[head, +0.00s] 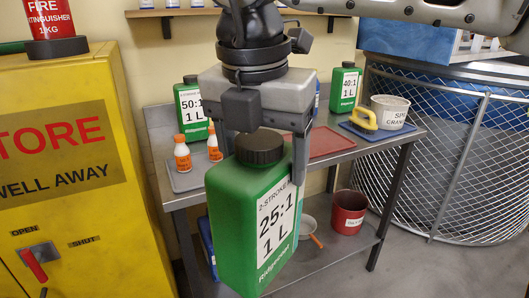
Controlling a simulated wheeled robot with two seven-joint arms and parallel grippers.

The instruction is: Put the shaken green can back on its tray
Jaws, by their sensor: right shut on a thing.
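My right gripper (265,150) points down, shut on a green can (232,215) with a black cap and a white label reading 25:1, 1 L. Its fingers sit on either side of the can's top. The can hangs slightly tilted in front of the metal bench, nearer to me than the bench, and hides part of it. A red tray (332,142) lies on the bench top behind the gripper; its visible part is bare, its left part hidden. My left gripper is not in view.
Green cans marked 50:1 (190,103) and 40:1 (345,88) stand on the bench. A white tub (390,110) and yellow-handled item (366,117) stand right. A yellow cabinet (75,215) is left, a mesh cage (465,150) right.

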